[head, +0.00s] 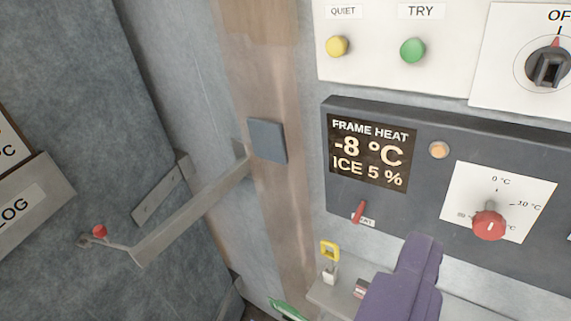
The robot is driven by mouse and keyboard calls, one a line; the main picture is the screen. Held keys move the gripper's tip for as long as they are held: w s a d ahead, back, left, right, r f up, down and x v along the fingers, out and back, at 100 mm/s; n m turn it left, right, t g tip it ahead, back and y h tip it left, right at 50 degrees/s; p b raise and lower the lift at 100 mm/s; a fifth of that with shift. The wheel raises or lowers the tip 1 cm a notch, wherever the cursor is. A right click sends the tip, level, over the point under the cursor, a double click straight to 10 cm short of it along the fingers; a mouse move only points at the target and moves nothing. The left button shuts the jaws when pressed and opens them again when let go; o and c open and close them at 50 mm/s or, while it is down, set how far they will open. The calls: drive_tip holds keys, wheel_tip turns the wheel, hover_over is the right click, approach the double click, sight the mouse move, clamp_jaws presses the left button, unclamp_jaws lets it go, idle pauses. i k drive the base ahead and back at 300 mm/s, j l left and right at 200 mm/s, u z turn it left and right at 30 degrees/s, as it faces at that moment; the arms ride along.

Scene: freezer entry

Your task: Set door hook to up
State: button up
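The door hook (190,212) looks to be the flat grey metal bar that slants from the brown post down and left across the gap to the grey door (75,70). A thin rod at its lower left end carries a small red ball (99,231). A flat metal plate (160,190) sits on the door just above the bar. A purple part (405,285), which looks like my gripper, is at the bottom, right of the middle, well away from the bar. Its fingertips cannot be made out, so its opening is hidden.
A dark square plate (267,140) is on the post (258,60). To the right is a frame heat panel (450,130) with a red knob (488,225). Below is a small shelf (318,292) with a yellow-handled item (330,252). Yellow (337,46) and green (412,50) buttons are above.

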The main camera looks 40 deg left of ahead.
sight(100, 231)
drive_tip(key=u, duration=1.85)
